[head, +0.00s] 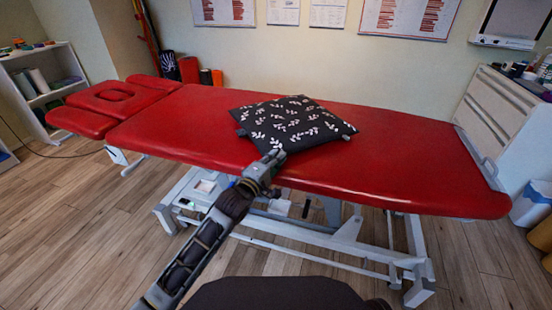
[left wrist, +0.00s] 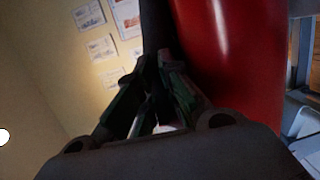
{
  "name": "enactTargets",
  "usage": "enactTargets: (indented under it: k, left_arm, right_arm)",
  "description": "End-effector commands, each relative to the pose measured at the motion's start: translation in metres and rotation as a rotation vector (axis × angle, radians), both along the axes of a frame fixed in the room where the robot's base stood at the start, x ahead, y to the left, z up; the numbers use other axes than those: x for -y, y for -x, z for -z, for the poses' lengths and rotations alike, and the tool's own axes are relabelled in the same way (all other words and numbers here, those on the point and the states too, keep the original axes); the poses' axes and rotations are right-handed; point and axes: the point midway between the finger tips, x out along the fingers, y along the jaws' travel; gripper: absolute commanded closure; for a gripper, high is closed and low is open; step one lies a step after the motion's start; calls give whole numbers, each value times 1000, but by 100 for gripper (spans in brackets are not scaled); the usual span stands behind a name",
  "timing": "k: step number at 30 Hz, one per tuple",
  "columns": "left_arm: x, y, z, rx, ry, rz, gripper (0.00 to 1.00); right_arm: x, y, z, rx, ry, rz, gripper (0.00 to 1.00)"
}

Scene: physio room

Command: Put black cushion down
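The black cushion (head: 292,123) with white leaf sprigs lies flat or nearly flat over the middle of the red treatment table (head: 400,160). Its near corner reaches the table's front edge. My left gripper (head: 271,160) is at that near corner, with its fingers closed around it. In the left wrist view the fingers (left wrist: 160,68) come together on a dark strip, the cushion (left wrist: 157,25) seen edge-on, beside the red table top (left wrist: 235,60). Whether the whole underside touches the table is hard to tell. My right gripper is not in view.
The table top is clear to the left, up to the headrest (head: 115,95), and to the right of the cushion. A white drawer cabinet (head: 497,115) stands at the right end, shelves (head: 42,80) at the left. Posters hang on the wall behind.

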Motion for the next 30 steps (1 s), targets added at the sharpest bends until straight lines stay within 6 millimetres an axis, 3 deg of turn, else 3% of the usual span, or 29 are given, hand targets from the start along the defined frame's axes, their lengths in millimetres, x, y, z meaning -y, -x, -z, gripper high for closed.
enactTargets:
  k: [2, 17, 30]
  left_arm:
    - [0, 0, 0, 0, 0, 0, 83]
    - [-1, 2, -2, -1, 0, 0, 83]
    - [-15, 26, -2, -1, 0, 0, 83]
  right_arm:
    - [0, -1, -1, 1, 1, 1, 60]
    - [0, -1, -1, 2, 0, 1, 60]
    - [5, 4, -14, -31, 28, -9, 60]
